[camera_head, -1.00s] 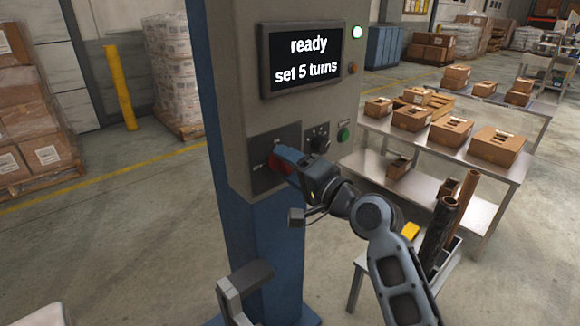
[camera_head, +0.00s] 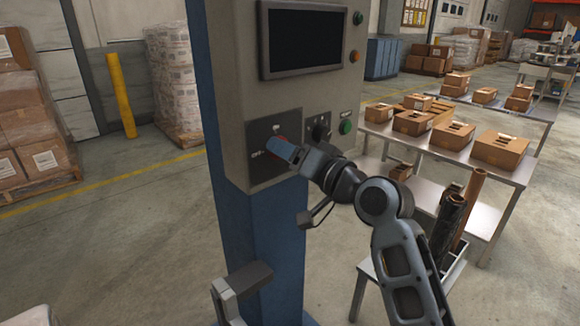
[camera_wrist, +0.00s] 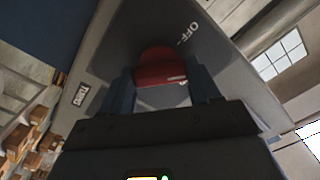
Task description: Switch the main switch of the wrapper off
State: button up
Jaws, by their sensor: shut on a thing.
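The wrapper's grey control box (camera_head: 234,100) stands on a blue column. Its screen (camera_head: 304,40) is dark, and the lamp (camera_head: 358,18) beside the screen is unlit. The main switch is a red rotary knob on a dark plate (camera_head: 262,172); in the head view my fingers mostly hide it. My gripper (camera_head: 281,149) is at the plate, shut on the red knob. In the wrist view the red knob (camera_wrist: 160,66) sits between my two blue fingers, and an OFF mark (camera_wrist: 190,33) shows on the plate beyond it.
A dark selector knob (camera_head: 319,130) and a green button (camera_head: 345,127) are close right of my gripper. A steel table (camera_head: 430,150) with cartons stands to the right, and a small stand with rolls (camera_head: 470,200) is in front of it.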

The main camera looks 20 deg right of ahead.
jog(key=shift+f+n+b, duration=0.15)
jog(key=shift+n+b, duration=2.9)
jog(key=shift+n, duration=0.85)
jog(key=o, duration=1.1)
jog(key=shift+c, duration=0.2)
jog(key=shift+s+d, duration=0.1)
jog(key=shift+s, duration=0.05)
jog(key=v, duration=0.7)
jog(key=shift+s+b, duration=0.25)
jog(key=shift+b, duration=0.1)
